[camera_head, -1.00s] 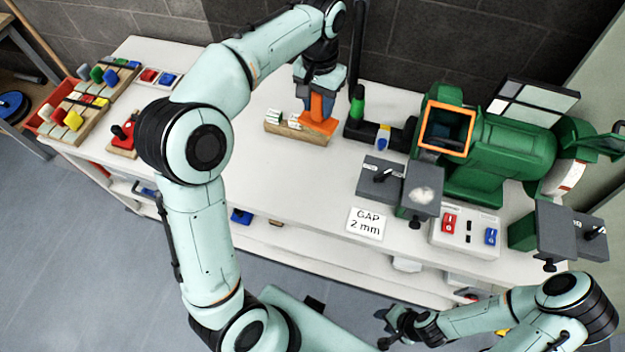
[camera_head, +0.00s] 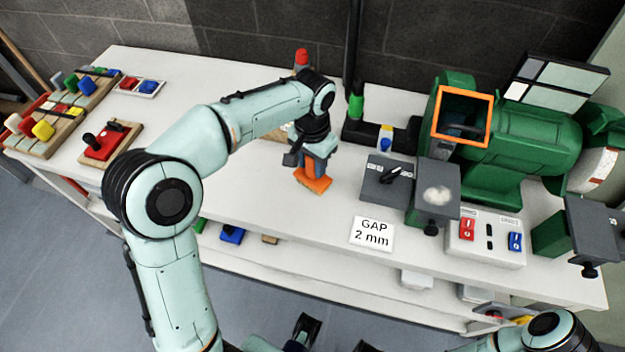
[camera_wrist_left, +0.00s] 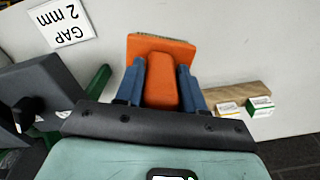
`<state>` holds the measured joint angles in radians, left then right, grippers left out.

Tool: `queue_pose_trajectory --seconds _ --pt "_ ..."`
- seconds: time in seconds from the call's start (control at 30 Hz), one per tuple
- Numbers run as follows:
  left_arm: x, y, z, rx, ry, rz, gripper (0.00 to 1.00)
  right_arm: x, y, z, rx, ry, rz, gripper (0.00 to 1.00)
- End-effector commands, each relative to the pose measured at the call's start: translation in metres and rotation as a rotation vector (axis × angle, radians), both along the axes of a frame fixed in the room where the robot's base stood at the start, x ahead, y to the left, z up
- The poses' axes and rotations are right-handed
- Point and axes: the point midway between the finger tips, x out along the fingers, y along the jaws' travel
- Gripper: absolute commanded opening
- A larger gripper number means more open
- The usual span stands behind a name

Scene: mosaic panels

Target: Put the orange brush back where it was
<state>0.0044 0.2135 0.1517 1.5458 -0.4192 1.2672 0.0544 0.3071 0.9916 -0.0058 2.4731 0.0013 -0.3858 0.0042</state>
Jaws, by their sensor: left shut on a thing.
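The orange brush (camera_head: 313,181) is in my left gripper (camera_head: 312,168), above the white bench top, left of the GAP 2 mm card. In the left wrist view the brush (camera_wrist_left: 160,75) sits between the two blue fingers of the gripper (camera_wrist_left: 161,85), which are shut on its sides. Its wide orange end points away from the wrist. I cannot tell whether it touches the bench. A wooden block (camera_wrist_left: 236,94) with small boxes lies beside it, apart; in the head view my arm mostly hides this block. My right gripper (camera_head: 364,347) is only partly in view at the bottom edge.
A green bench grinder (camera_head: 530,148) with grey rests stands at the right. The GAP 2 mm card (camera_head: 371,233) and a switch box (camera_head: 486,238) lie in front. A red-topped item (camera_head: 301,59) stands at the back. Coloured blocks and a red tool (camera_head: 105,143) are at the left.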

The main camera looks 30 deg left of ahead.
Motion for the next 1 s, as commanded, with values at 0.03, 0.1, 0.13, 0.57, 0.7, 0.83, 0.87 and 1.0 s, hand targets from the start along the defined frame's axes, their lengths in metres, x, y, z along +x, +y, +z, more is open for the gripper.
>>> queue_pose_trajectory --seconds 0.03,0.1,0.13,0.57,0.7,0.83,0.87,1.0 --pt "-0.001 0.0 -0.01 0.0 0.002 0.001 0.1 -0.001 0.0 -0.002 0.0 0.001 0.0 0.43" --pt "0.0 0.0 -0.016 0.0 0.001 0.0 0.1 -0.001 0.0 -0.003 0.0 0.0 0.0 0.43" --pt "0.0 0.0 -0.018 0.001 0.0 0.001 0.1 -0.001 0.0 -0.003 0.0 0.0 0.0 0.43" --pt "0.0 0.0 -0.063 0.0 -0.001 0.001 0.1 0.001 0.0 -0.009 -0.001 -0.008 -0.003 0.43" --pt "0.0 0.0 -0.063 0.001 -0.001 0.001 0.1 0.001 0.0 -0.008 -0.001 -0.008 -0.002 0.43" --pt "0.0 0.0 -0.063 0.001 -0.001 0.001 0.1 0.001 0.0 -0.009 -0.001 -0.008 -0.002 0.43" --pt "0.0 0.0 -0.065 0.001 -0.001 0.001 0.1 0.001 0.0 -0.009 -0.001 -0.009 -0.002 0.43" --pt "0.0 0.0 -0.066 0.001 -0.001 0.001 0.61 0.002 0.0 -0.01 -0.002 -0.01 -0.002 0.43"
